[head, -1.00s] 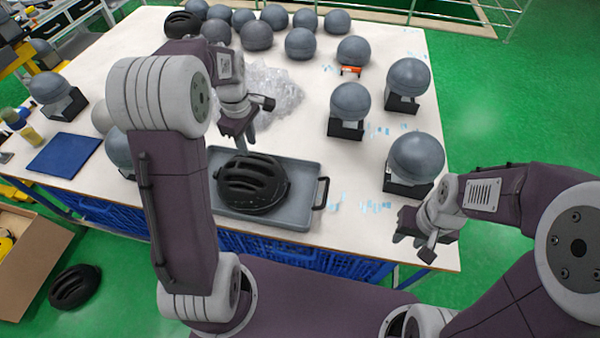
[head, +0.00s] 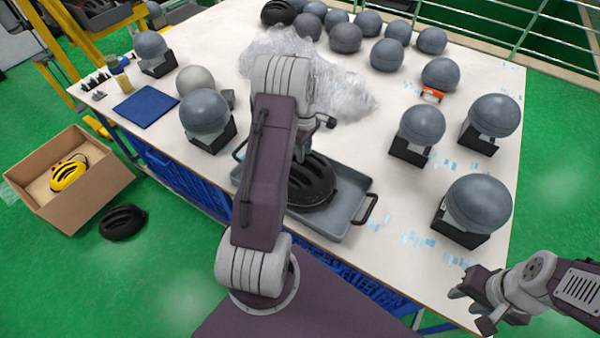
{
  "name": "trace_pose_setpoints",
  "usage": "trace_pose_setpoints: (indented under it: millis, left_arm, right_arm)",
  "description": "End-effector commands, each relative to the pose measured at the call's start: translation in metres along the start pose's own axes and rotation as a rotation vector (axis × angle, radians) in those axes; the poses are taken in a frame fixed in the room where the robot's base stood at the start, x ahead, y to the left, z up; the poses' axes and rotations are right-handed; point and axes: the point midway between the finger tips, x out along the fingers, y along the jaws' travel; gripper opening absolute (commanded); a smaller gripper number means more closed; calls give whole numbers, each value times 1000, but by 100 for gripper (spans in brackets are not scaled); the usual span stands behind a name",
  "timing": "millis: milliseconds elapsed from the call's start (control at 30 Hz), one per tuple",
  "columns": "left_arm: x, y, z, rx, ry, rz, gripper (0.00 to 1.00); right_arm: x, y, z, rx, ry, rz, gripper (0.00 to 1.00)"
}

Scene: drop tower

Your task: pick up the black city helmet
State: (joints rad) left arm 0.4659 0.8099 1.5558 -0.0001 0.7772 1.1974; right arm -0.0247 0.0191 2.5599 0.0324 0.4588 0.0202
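A black vented helmet (head: 311,183) sits in a grey tray (head: 340,222) at the table's front edge. A second black helmet (head: 122,222) lies on the green floor at the left, and a third (head: 278,12) is at the table's back edge. I cannot tell which is the city helmet. My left gripper (head: 303,148) is at the tray helmet's far side; its fingers are mostly hidden behind my arm, so contact and opening are unclear. My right gripper (head: 474,304) is open and empty near the table's front right corner.
A cardboard box (head: 100,197) with a yellow helmet (head: 68,173) stands on the floor at the left. Clear plastic wrap (head: 345,92) lies behind the tray. Grey balls on black stands flank it, and several balls crowd the table's back. A blue mat (head: 146,107) lies left.

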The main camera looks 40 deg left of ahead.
Motion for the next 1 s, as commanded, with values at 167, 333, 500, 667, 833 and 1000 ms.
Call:
trace_pose_setpoints:
  millis: [167,333,500,667,833,1000]
  left_arm:
    - [25,0,0,0,-1,-1,28]
    - [28,0,0,1,0,1,28]
    - [28,0,-1,0,0,1,0]
    - [28,1,0,0,0,1,0]
    - [28,1,0,0,0,1,0]
    - [28,1,0,0,0,2,0]
  right_arm:
    - [-5,0,0,0,0,0,36]
    - [-5,0,0,0,0,0,36]
    - [-5,0,0,0,0,0,36]
    - [-5,0,0,0,0,0,36]
    - [-5,0,0,0,0,0,36]
    - [-5,0,0,0,0,0,36]
